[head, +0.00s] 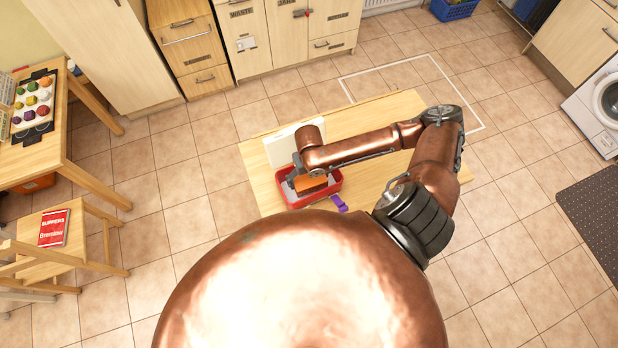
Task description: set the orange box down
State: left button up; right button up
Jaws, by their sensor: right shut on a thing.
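The orange box (311,183) shows as a small orange block within the outline of a red tray (322,196) on the wooden table. My right gripper (297,183) is shut on the orange box, at its left side in the picture. My copper arm hides part of the gripper and of the tray's far side. I cannot tell whether the box touches the tray floor or hangs a little above it. My left gripper is not in view.
A white item (281,150) stands behind the tray, partly hidden by my arm. A purple item (339,203) lies at the tray's front right. The wooden table (375,165) is bare to the right. A chair (60,262) with a red book (54,228) stands left.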

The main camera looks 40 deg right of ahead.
jog(key=shift+f, duration=0.5)
jog(key=o, duration=1.5)
jog(key=shift+c, duration=0.2)
notch_tip(320, 180, up, 13)
jog(key=shift+b, duration=0.35)
jog(key=shift+r, duration=0.1)
